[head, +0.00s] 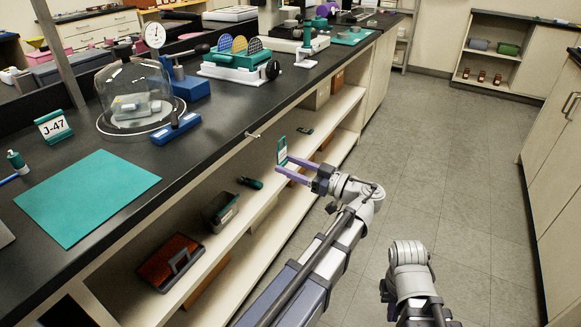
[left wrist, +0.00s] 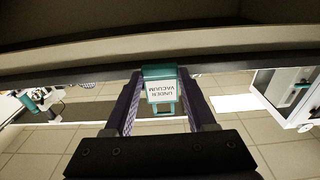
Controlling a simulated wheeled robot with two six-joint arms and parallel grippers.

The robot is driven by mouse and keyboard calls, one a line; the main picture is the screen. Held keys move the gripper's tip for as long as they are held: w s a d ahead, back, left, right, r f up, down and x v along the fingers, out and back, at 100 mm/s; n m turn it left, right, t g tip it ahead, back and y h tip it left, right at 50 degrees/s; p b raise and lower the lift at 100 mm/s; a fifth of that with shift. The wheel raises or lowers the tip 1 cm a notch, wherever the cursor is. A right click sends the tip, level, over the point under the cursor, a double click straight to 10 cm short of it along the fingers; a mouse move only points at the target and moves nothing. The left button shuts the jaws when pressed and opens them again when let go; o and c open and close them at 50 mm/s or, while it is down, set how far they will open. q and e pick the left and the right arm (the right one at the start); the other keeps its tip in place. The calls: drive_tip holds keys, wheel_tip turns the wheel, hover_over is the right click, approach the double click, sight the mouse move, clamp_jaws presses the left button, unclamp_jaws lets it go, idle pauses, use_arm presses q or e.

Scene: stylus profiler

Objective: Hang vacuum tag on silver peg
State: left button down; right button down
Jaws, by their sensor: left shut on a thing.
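The vacuum tag (head: 282,151) is a small teal-framed plate held upright in front of the bench. In the left wrist view the tag (left wrist: 160,91) reads "UNDER VACUUM" upside down, with a teal loop at one end. My left gripper (head: 283,165) has purple fingers shut on the tag; these fingers (left wrist: 160,100) flank it in the wrist view. The silver peg (head: 253,135) sticks out from the bench's front edge, left of and slightly above the tag, with a gap between them. I cannot make out the peg in the wrist view. Only part of my right arm shows, not its gripper.
The dark benchtop (head: 190,160) holds a teal mat (head: 88,195), a J-47 sign (head: 53,127), a glass bell jar (head: 130,95) and a blue tool (head: 176,128). A lower shelf (head: 270,190) holds boxes and small items. The floor aisle at right is clear.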

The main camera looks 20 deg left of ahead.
sight(284, 165)
use_arm(q)
drive_tip(key=shift+w+a, duration=0.2)
drive_tip(key=shift+a, duration=2.3)
drive_tip(key=shift+a, duration=0.15)
drive_tip(key=shift+w+a, duration=0.15)
drive_tip(key=shift+a, duration=1.7)
drive_tip(key=shift+f+b, duration=0.4)
drive_tip(key=shift+f, duration=0.1)
drive_tip(key=shift+c, duration=0.7)
unclamp_jaws()
drive_tip(key=shift+c, duration=0.4)
drive_tip(key=shift+d, duration=0.1)
